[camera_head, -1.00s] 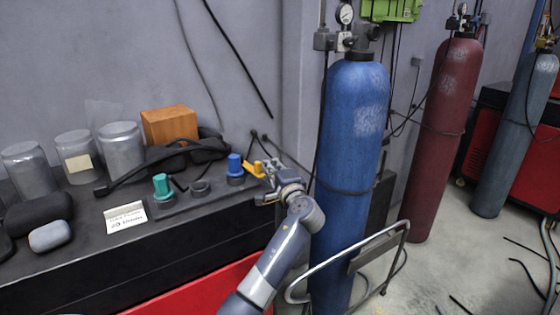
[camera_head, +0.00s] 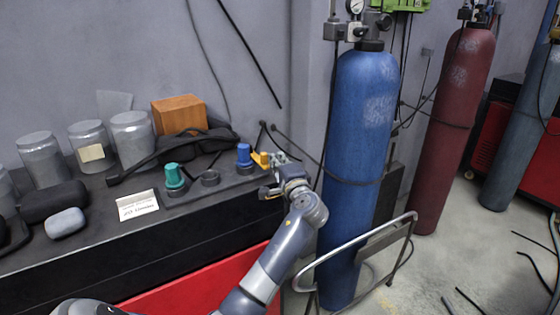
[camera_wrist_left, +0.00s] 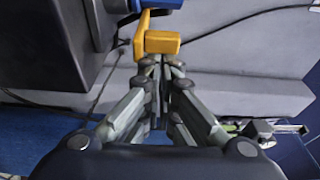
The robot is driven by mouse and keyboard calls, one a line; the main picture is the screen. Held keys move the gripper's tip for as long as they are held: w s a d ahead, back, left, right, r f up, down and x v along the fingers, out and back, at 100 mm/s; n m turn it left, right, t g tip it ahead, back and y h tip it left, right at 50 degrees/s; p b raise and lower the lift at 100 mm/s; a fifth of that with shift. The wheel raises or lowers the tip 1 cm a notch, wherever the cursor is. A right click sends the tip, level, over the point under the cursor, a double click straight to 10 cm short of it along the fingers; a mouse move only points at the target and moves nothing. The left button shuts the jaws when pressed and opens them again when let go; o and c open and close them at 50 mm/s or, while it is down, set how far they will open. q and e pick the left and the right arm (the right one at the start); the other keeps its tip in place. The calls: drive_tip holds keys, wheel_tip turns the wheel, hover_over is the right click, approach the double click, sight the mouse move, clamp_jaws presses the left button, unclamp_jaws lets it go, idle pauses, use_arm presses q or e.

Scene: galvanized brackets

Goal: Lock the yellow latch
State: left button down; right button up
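The yellow latch (camera_head: 261,160) is at the right end of the dark strip on the bench, beside a blue knob (camera_head: 244,155). In the left wrist view the latch (camera_wrist_left: 162,42) shows as a yellow block, joined by an upright part to a blue piece at the top edge. My left gripper (camera_head: 268,173) is right at the latch. In the wrist view its fingers (camera_wrist_left: 163,66) have drawn together just below the yellow block, with nothing visible between them. The tips are very close to the block; I cannot tell whether they touch. My right gripper is not in view.
A green knob (camera_head: 174,177) and a dark ring (camera_head: 210,178) sit left of the latch. A paper label (camera_head: 138,204), grey jars (camera_head: 133,140) and a wooden block (camera_head: 180,115) are on the bench. A blue cylinder (camera_head: 361,120) and metal trolley handle (camera_head: 375,243) stand to the right.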

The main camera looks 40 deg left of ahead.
use_arm(q)
drive_tip(key=v, duration=1.1)
drive_tip(key=shift+s+d, duration=0.25)
drive_tip(key=shift+d, duration=0.1)
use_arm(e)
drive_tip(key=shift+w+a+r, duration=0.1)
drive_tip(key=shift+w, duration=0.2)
